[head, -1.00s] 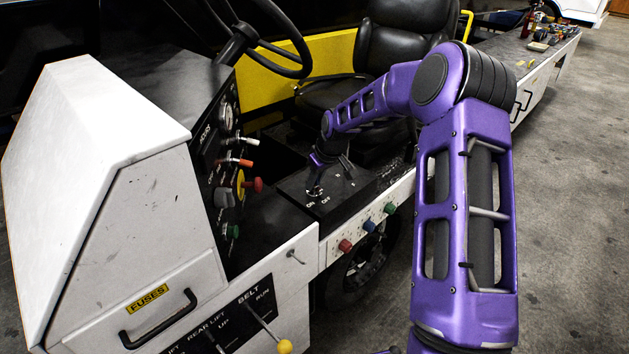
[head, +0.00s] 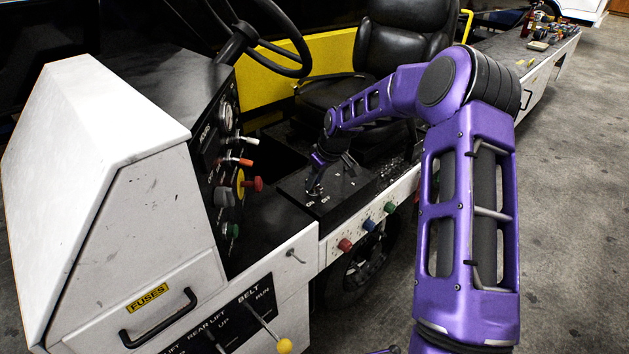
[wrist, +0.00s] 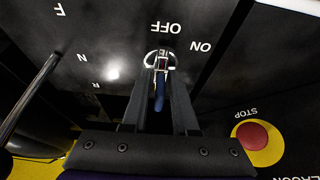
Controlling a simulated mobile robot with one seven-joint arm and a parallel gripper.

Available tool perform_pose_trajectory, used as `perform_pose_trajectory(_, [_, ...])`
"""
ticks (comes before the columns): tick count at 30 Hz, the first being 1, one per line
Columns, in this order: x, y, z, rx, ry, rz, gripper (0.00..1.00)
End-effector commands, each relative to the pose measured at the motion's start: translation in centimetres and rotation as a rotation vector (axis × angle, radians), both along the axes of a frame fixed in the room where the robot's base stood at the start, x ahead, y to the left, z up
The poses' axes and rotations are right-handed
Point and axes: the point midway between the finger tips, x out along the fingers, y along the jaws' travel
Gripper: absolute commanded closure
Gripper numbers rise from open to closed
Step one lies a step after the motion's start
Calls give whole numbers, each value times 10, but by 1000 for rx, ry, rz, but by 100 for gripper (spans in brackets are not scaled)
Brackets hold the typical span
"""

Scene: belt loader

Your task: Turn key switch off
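The key switch (wrist: 160,56) is a round metal-rimmed lock on the black panel, between the white OFF and ON lettering in the wrist view. A key sits in it, and a blue piece (wrist: 159,95) shows between my fingers. My gripper (wrist: 162,70) has its two dark fingertips at the switch, one on each side of the key. I cannot tell whether they press on the key. In the head view my gripper (head: 315,183) reaches down to the panel beside the ON and OFF marks, and the key is too small there to read its angle.
A red stop button (wrist: 258,137) on a yellow disc is right of my gripper in the wrist view. A black lever (wrist: 25,100) stands at left. In the head view, the steering wheel (head: 262,50), seat (head: 405,45) and dashboard knobs (head: 240,183) surround the panel.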

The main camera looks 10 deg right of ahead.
Motion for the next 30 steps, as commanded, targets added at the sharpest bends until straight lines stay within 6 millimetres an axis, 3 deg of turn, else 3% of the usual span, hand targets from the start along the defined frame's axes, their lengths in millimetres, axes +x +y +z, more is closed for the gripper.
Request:
perform_pose_trajectory(1, [0, 0, 0, 0, 0, 0, 61])
perform_pose_trajectory(3, [0, 0, 0, 0, 0, -1, 50])
perform_pose_trajectory(12, [0, 0, 1, 1, 0, -2, 50])
perform_pose_trajectory(16, [-3, -3, 11, 0, -2, -3, 50])
perform_pose_trajectory(30, [-37, -27, 110, -2, -4, -4, 50])
